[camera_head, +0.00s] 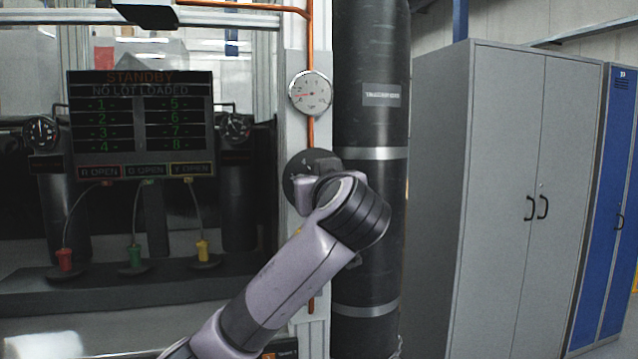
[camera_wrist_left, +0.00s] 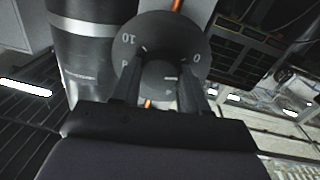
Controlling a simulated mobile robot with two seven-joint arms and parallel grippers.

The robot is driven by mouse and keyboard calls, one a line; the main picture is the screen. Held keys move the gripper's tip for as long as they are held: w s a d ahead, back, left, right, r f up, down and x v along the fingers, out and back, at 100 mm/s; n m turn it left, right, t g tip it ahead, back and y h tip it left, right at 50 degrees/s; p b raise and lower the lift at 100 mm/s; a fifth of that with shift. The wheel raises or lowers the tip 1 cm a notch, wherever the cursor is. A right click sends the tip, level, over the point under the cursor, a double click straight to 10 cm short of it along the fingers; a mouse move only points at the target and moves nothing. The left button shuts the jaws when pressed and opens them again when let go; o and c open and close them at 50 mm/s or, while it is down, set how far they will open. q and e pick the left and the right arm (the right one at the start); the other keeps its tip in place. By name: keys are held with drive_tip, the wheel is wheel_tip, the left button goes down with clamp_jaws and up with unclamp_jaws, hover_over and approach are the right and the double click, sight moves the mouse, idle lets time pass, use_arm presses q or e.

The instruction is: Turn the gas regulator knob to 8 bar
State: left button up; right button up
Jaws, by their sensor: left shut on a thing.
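The gas regulator knob (camera_wrist_left: 160,78) is a dark cylinder on a round dark dial plate (camera_wrist_left: 178,28) with light marks, among them 10 and 0. My left gripper (camera_wrist_left: 158,88) is shut on the knob, one finger on each side of it. In the head view the dial plate (camera_head: 297,172) shows on the white post, and my left arm's wrist hides the knob and most of the fingers. Above it is a round white pressure gauge (camera_head: 311,93) with a red needle pointing left; its numbers are too small to read. My right gripper is not in view.
A copper pipe (camera_head: 310,40) runs down the post to the gauge and dial. A tall black cylinder (camera_head: 368,120) with silver bands stands just right. A glass-fronted bench with a STANDBY display (camera_head: 140,124) is at left. Grey lockers (camera_head: 500,170) stand at right.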

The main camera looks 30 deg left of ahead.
use_arm(q)
drive_tip(key=shift+w+d+f+m+g+y, duration=0.15)
drive_tip(key=shift+m+g+y, duration=0.2)
drive_tip(key=shift+m, duration=5.2)
drive_tip(key=shift+f+m+g+y, duration=0.15)
drive_tip(key=shift+m+g, duration=0.3)
drive_tip(key=shift+m, duration=5.15)
drive_tip(key=shift+w+d+f+m+g+y, duration=0.1)
drive_tip(key=shift+m+g+y, duration=0.25)
drive_tip(key=shift+m, duration=5.2)
